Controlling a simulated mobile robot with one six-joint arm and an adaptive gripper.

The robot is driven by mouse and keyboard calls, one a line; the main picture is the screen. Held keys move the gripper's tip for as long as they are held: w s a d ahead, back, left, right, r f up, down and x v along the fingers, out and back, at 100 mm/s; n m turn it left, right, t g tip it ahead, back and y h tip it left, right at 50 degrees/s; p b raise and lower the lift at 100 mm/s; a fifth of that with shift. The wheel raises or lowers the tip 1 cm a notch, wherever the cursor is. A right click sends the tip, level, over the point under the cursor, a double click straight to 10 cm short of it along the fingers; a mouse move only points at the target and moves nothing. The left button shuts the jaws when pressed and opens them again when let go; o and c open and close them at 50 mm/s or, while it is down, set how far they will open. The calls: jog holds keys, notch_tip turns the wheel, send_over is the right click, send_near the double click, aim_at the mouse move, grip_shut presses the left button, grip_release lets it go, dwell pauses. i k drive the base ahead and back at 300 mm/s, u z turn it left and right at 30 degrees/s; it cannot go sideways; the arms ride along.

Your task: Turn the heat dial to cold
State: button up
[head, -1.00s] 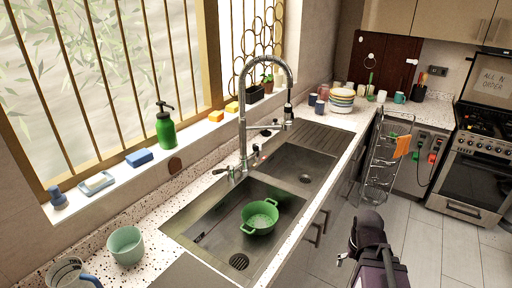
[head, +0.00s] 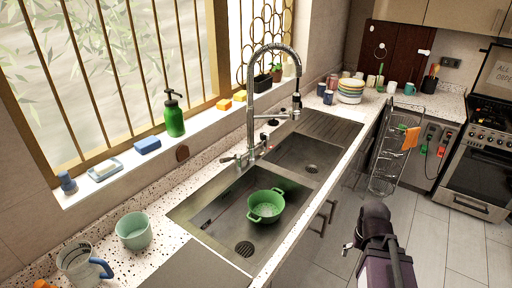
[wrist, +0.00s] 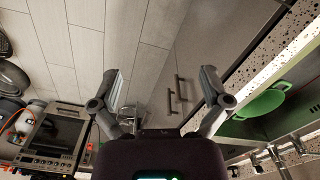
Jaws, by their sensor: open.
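The tall spring-neck faucet (head: 251,105) stands behind the double sink (head: 208,229). Small levers (head: 238,159) show at its base, with a small red spot (head: 264,137) on a fitting beside it. I cannot tell which part is the heat dial, nor its setting. The stove (head: 483,147) at the far right also has a row of knobs, too small to read. My gripper (wrist: 162,73) is open and empty in the wrist view, its two fingers spread above the floor. In the head view my arm is low at the right, clear of the sink and faucet.
A green pot (head: 265,206) sits in the near basin. A mint bowl (head: 134,231) and a jug (head: 82,264) stand on the near counter. A green soap bottle (head: 174,117) is on the sill. A wire rack (head: 391,158) stands by the cabinets. The floor (head: 428,245) is mostly clear.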

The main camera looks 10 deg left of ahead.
aim_at(263, 136)
jog(key=k, duration=1.3)
jog(key=z, duration=0.55)
jog(key=i, duration=2.2)
jog(key=u, duration=0.6)
